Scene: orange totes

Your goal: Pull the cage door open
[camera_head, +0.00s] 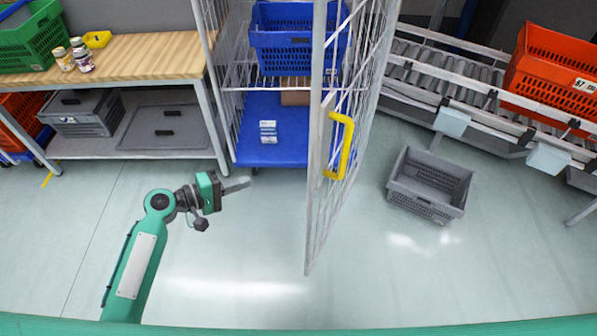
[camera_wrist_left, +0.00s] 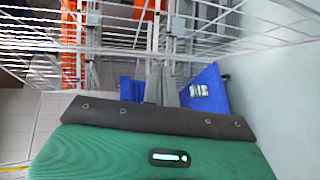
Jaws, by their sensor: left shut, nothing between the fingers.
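The cage door (camera_head: 321,200) is a white wire-mesh panel with a yellow handle (camera_head: 341,146). It stands open, swung out from the cage towards me. The cage (camera_head: 225,75) has a blue base and holds a blue crate (camera_head: 294,40). My left gripper (camera_head: 243,185) is shut and empty, in front of the cage opening and left of the door, apart from the handle. In the left wrist view the shut fingers (camera_wrist_left: 161,85) point towards the cage wire and blue base. My right gripper is not in view.
A grey crate (camera_head: 430,184) lies on the floor right of the door. A roller conveyor (camera_head: 455,85) with a red crate (camera_head: 553,75) runs behind it. A wooden-topped workbench (camera_head: 140,55) stands left of the cage. The floor in front is clear.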

